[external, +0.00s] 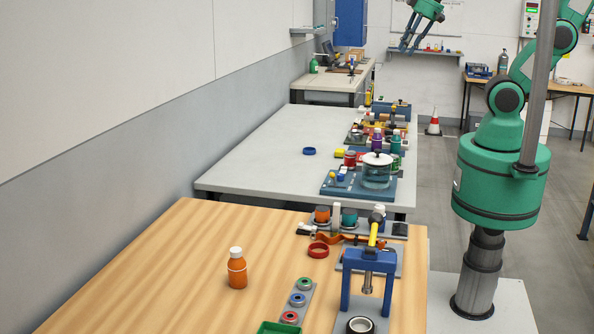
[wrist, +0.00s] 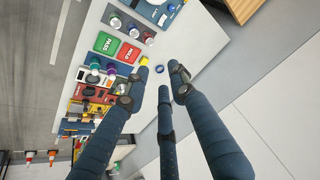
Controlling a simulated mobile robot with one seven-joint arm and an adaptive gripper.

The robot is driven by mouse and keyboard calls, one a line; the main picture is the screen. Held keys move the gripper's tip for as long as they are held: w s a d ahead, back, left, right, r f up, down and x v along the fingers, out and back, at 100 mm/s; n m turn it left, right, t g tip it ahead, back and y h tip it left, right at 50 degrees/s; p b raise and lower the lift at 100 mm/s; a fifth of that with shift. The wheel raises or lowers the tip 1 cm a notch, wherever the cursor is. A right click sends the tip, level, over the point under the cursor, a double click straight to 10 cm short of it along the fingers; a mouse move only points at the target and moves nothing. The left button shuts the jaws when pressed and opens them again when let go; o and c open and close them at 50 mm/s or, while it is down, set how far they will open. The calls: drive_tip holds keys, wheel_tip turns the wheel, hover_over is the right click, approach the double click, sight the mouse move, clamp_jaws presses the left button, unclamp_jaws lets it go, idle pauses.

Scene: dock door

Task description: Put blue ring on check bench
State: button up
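A blue ring (external: 309,151) lies flat on the bare left part of the grey-white bench (external: 250,160). In the wrist view, the blue ring (wrist: 160,69) shows between my fingertips, beyond them. Another small blue ring (external: 297,299) sits between a green and a red one on a strip on the front wooden bench (external: 180,250). My gripper (external: 406,47) is high at the back, well away from both. Its three fingers are spread and empty in the wrist view (wrist: 161,80). No label shows which bench is the check bench.
Trays, bottles and a lidded glass pot (external: 376,172) crowd the grey bench's right side; its left is clear. Green PASS (wrist: 106,44) and red HOLD (wrist: 127,53) plates lie near the ring. The wooden bench holds an orange bottle (external: 237,272) and a blue press (external: 367,264).

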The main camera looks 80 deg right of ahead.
drive_tip(key=s, duration=0.2)
drive_tip(key=s+n, duration=0.1)
drive_tip(key=s+a+n, duration=0.1)
drive_tip(key=s, duration=0.1)
drive_tip(key=shift+s+a+f+t, duration=0.1)
drive_tip(key=shift+s+f+t, duration=0.2)
drive_tip(key=shift+s+f, duration=0.05)
drive_tip(key=shift+f, duration=0.1)
wheel_tip(320, 180, down, 6)
drive_tip(key=b, duration=0.6)
